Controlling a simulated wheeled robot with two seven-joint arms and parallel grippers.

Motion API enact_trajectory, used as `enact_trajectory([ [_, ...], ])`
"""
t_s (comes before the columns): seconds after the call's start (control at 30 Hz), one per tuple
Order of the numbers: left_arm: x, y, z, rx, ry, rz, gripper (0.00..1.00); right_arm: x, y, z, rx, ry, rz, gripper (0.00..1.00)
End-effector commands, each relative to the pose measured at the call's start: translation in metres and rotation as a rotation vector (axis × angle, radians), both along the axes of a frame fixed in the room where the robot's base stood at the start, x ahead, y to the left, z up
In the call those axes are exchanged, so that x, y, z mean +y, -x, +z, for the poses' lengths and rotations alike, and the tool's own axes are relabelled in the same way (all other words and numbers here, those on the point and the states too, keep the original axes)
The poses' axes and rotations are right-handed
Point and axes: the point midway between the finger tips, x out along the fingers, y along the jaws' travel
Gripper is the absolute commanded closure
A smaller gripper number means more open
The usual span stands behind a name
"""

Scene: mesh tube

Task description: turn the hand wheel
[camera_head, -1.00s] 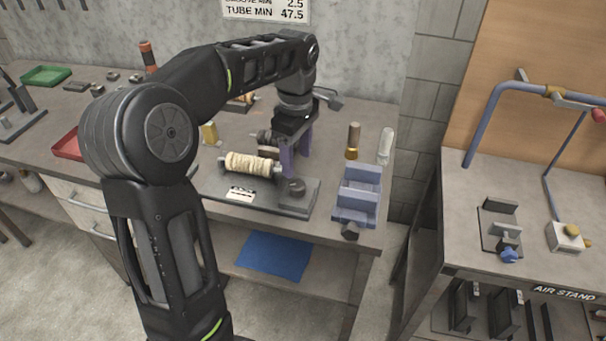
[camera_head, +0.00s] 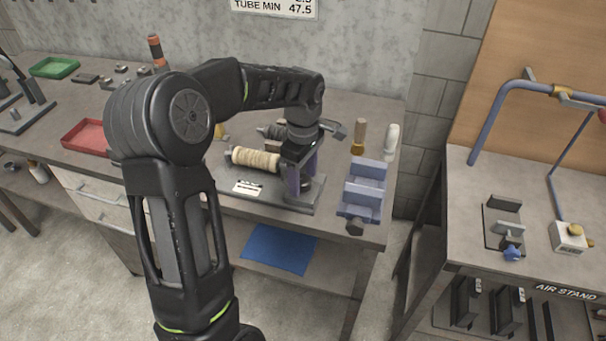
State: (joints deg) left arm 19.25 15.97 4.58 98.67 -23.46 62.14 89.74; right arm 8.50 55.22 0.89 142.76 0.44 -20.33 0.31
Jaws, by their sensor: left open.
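A device with a cream wound roll (camera_head: 256,160) stands on a dark base plate (camera_head: 250,201) with a white label on the bench. A dark round knob, which looks like the hand wheel (camera_head: 305,187), is at the right end of this base and is largely hidden by my left gripper. My left gripper (camera_head: 301,188) points down over the knob, its purple fingers apart, one on each side of it as seen here. I cannot tell whether the fingers touch it. My right gripper is not in view.
A blue two-part holder (camera_head: 362,200) stands just right of the device. An amber-based handle (camera_head: 358,138) and a white bottle (camera_head: 391,142) stand behind it. A red tray (camera_head: 88,138) and a green tray (camera_head: 54,67) are at left. The air stand bench (camera_head: 470,225) is at right.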

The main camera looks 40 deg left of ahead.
Motion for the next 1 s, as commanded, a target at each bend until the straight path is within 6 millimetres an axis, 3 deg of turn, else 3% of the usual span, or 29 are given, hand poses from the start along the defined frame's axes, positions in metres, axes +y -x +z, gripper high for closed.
enact_trajectory([
  [0.17,0.0001,-0.0001,0.0001,0.000,0.000,0.000,0.42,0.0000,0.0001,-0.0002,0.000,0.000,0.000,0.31],
  [0.87,0.0002,-0.0002,0.0006,-0.001,0.000,0.001,0.99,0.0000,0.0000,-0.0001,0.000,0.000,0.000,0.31],
  [1.0,0.0002,-0.0002,0.0006,-0.001,0.000,0.000,1.00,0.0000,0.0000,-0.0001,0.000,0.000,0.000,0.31],
])
